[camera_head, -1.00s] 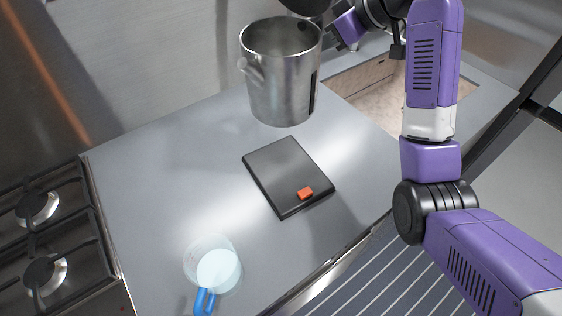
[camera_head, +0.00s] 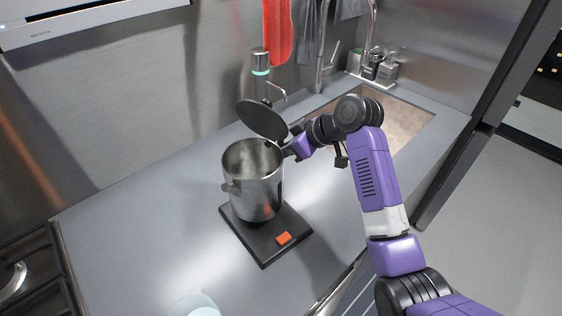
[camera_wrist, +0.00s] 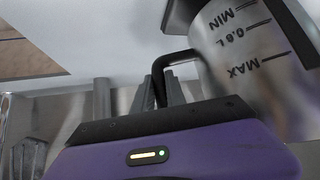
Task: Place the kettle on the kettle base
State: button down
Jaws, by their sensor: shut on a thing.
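The kettle (camera_head: 252,185) is a silver metal pot with its dark round lid (camera_head: 262,119) swung open. In the head view it appears over the black kettle base (camera_head: 272,243), which has an orange switch (camera_head: 284,238). I cannot tell whether its bottom touches the base. In the wrist view the kettle's side (camera_wrist: 255,50) shows MIN, 0,8 L and MAX marks and appears tilted in that picture. My gripper (camera_head: 290,150) is at the kettle's upper right side. Its fingers (camera_wrist: 160,92) are shut on the black handle (camera_wrist: 162,75).
A clear measuring cup (camera_head: 195,305) is at the bottom edge of the head view. The stove (camera_head: 28,280) lies at left. The counter left of the base is clear.

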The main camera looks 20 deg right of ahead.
jog(key=shift+f+p, duration=0.3)
jog(key=shift+f, duration=1.8)
jog(key=c, duration=1.4)
grip_release()
jog(key=shift+o, duration=0.2)
jog(key=b+v, duration=0.2)
jog(key=v, duration=1)
jog(key=shift+f, duration=0.1)
